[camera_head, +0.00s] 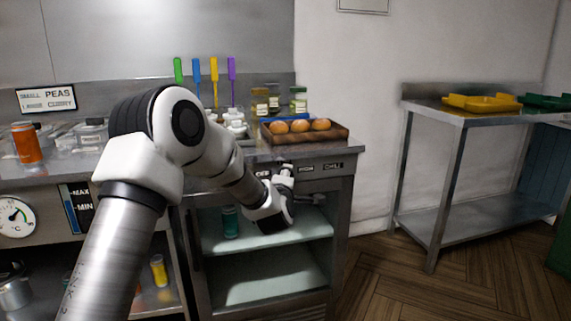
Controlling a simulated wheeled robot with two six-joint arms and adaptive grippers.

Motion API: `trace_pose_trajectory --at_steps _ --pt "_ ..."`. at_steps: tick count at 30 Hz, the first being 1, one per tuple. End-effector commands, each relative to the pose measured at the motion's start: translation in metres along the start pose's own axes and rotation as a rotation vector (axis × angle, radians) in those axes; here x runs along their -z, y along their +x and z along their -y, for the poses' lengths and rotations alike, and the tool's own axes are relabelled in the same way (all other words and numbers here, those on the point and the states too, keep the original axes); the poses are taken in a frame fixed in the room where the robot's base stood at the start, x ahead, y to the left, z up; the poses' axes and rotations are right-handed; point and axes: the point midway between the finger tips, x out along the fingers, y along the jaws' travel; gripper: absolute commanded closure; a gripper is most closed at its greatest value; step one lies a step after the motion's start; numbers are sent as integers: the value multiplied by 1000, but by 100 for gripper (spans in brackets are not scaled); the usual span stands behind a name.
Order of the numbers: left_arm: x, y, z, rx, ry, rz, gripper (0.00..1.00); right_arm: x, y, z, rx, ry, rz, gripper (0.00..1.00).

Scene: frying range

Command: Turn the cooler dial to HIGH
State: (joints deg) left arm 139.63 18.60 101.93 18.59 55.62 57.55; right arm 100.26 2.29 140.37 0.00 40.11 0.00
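The cooler (345,235) stands under the right end of the steel counter, with its front open on pale shelves. Its front strip (318,168) carries small labels; one at the right seems to read CHILL, and the others are too small to read surely. My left arm crosses the view from the lower left. My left gripper (285,174) is at this strip, over its middle. I cannot make out the dial, which seems hidden by the gripper. I cannot tell whether the fingers are open, shut or touching anything. My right gripper is not in view.
On the counter above are a brown tray (340,136) of round orange-brown items, jars (298,99) and several coloured-handled utensils (213,68). An orange can (26,142) stands at the left. A steel table (455,118) with yellow trays (483,103) is at the right, with free floor between.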

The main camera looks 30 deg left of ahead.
Motion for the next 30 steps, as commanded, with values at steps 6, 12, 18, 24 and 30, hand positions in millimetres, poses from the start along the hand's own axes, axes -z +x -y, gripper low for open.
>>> trace_pose_trajectory --at_steps 6,12,18,24,30 --pt "1 0 -12 79 187 0 94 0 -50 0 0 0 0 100" --pt "0 0 -14 149 360 0 94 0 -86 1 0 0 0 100" --pt "0 0 -13 210 507 0 94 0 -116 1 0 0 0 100" --pt "-1 1 -11 251 611 -1 94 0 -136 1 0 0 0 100" --pt "-2 1 -8 274 666 -1 94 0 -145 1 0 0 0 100"
